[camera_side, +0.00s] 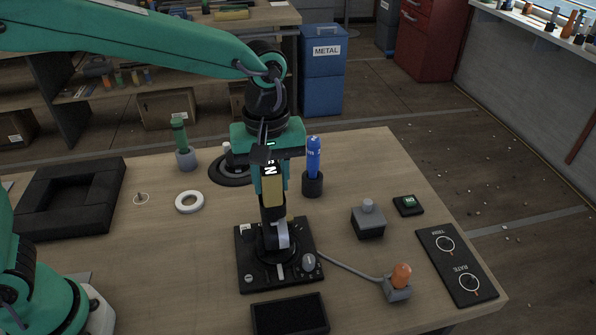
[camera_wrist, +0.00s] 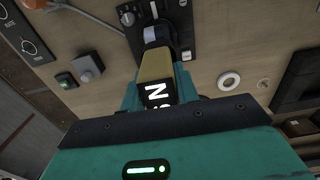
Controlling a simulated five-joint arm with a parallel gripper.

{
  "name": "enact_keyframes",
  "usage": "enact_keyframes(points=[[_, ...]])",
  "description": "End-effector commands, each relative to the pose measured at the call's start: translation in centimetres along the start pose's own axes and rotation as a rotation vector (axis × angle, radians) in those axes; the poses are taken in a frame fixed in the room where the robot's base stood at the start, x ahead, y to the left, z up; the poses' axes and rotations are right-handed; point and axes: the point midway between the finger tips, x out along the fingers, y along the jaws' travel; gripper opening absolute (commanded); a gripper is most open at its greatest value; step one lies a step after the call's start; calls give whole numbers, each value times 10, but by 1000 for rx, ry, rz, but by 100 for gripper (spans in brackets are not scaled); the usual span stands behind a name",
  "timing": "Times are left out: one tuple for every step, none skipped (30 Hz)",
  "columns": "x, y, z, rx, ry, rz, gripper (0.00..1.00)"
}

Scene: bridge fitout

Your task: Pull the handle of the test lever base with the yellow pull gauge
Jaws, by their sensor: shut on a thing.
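The yellow pull gauge (camera_side: 272,194) is upright in my gripper (camera_side: 271,183), which is shut on its body; a white "N" shows on its dark face. In the wrist view the gauge (camera_wrist: 156,66) points away from my gripper (camera_wrist: 158,92). The test lever base (camera_side: 249,275) is a black plate with a round centre, a slot and a knob, on the table below the gauge. The gauge's pale grey lower end (camera_side: 282,237) is over the middle of the base, at the lever. The handle is mostly hidden, so I cannot tell whether the gauge is hooked on it.
A grey box with a button (camera_side: 368,222), an orange-capped part (camera_side: 401,276) on a cable and a dial panel (camera_side: 456,266) stand right. A white ring (camera_side: 189,202) and black tray (camera_side: 108,200) lie left.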

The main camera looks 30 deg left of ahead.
Motion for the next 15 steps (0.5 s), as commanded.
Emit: enact_keyframes(points=[[-1, 0, 0, 0, 0, 1, 0], [-1, 0, 0, 0, 0, 1, 0], [-1, 0, 0, 0, 0, 1, 0], [-2, 0, 0, 0, 0, 2, 0], [-2, 0, 0, 0, 0, 2, 0], [-3, 0, 0, 0, 0, 2, 0], [-4, 0, 0, 0, 0, 2, 0], [-5, 0, 0, 0, 0, 2, 0], [-6, 0, 0, 0, 0, 2, 0], [-7, 0, 0, 0, 0, 2, 0], [-8, 0, 0, 0, 0, 2, 0], [-10, 1, 0, 0, 1, 2, 0], [-11, 1, 0, 0, 1, 2, 0], [-12, 1, 0, 0, 1, 3, 0], [-13, 1, 0, 0, 1, 3, 0]])
